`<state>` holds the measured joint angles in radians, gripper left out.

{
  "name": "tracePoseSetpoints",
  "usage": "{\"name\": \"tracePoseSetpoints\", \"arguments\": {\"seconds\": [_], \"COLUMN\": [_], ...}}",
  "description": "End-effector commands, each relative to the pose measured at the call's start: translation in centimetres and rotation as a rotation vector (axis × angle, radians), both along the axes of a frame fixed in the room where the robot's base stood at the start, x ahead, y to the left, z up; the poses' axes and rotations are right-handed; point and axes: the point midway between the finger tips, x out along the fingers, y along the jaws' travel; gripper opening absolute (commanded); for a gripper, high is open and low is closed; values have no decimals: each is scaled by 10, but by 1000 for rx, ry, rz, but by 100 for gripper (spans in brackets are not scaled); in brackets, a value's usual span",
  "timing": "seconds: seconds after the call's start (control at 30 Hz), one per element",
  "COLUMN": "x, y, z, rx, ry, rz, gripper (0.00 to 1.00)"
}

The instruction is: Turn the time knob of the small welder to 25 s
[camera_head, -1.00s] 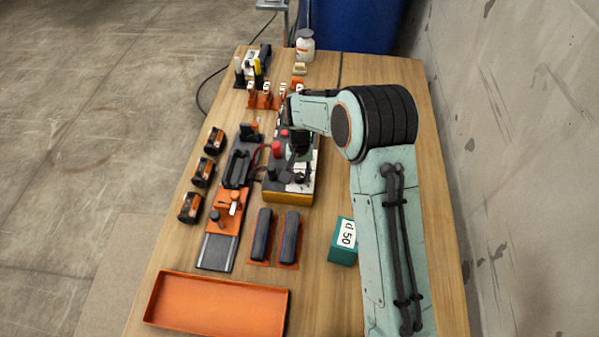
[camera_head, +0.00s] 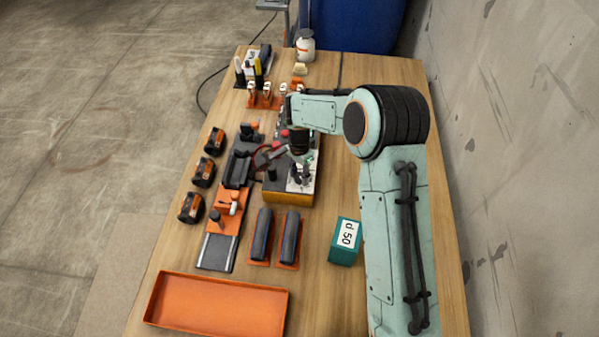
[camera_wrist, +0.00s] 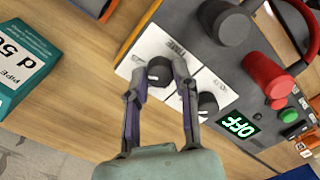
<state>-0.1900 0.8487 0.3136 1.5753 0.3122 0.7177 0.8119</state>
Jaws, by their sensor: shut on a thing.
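The small welder (camera_head: 272,197) is a dark box with a yellow-orange front edge on the table. Its white panel in the wrist view (camera_wrist: 150,46) reads TIME beside a black knob. This time knob (camera_wrist: 158,70) sits between my fingertips. My gripper (camera_wrist: 159,71) is shut on it from both sides; it also shows above the welder in the head view (camera_head: 303,172). The knob has a small light mark, but I cannot read its setting. A second black knob (camera_wrist: 208,103) is beside it.
A red plug (camera_wrist: 267,76) and dark plug (camera_wrist: 228,22) rise from the welder near my fingers. A teal d 50 box (camera_head: 343,246) stands front right. An orange tray (camera_head: 215,305) lies in front. Bare wood shows right of the welder.

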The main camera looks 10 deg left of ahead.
Motion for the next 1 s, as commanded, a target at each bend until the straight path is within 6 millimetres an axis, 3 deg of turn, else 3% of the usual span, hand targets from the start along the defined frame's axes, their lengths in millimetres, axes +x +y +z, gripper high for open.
{"name": "tracePoseSetpoints", "arguments": {"seconds": [0.57, 0.6, 0.67, 1.0], "x": [0, 0, 0, 0], "y": [0, 0, 0, 0], "z": [-1, -1, -1, 3], "rx": [0, 1, 1, 0], "ry": [-1, -1, -1, -1], "rz": [-28, -28, -28, -28], "gripper": [0, 39, 53, 53]}}
